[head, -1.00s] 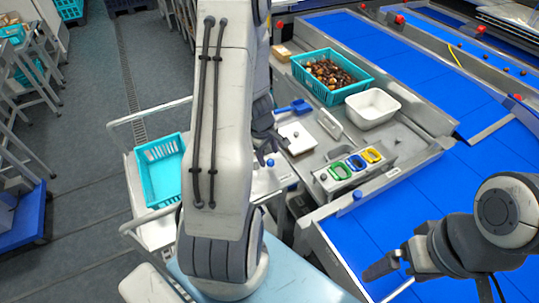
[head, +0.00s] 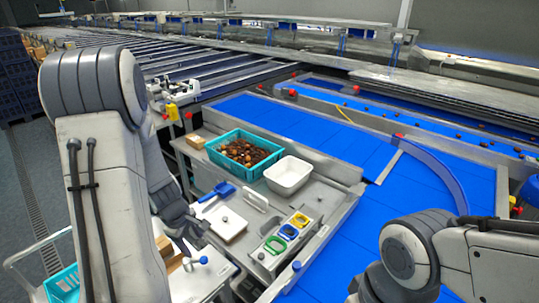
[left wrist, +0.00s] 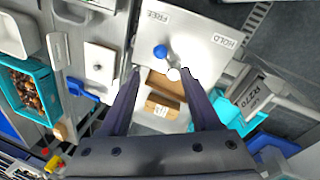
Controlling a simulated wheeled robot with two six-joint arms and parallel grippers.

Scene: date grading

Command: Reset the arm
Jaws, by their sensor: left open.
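My left arm reaches in from the left in the head view, and its dark gripper (head: 187,238) is partly hidden by its own links. In the left wrist view the left gripper (left wrist: 162,76) has its two dark fingers wide apart with nothing held between them. Beyond the fingers is a white plate (left wrist: 200,42) marked FREE and HOLD, with a blue knob (left wrist: 160,51). My right arm is at the lower right of the head view; its gripper (head: 358,290) is mostly cut off by the bottom edge.
A teal crate of dates (head: 235,138) and a white tub (head: 288,187) stand on the grey bench. Green, blue and yellow pieces (head: 288,233) sit in a holder in front. Blue conveyor belts (head: 330,140) run behind.

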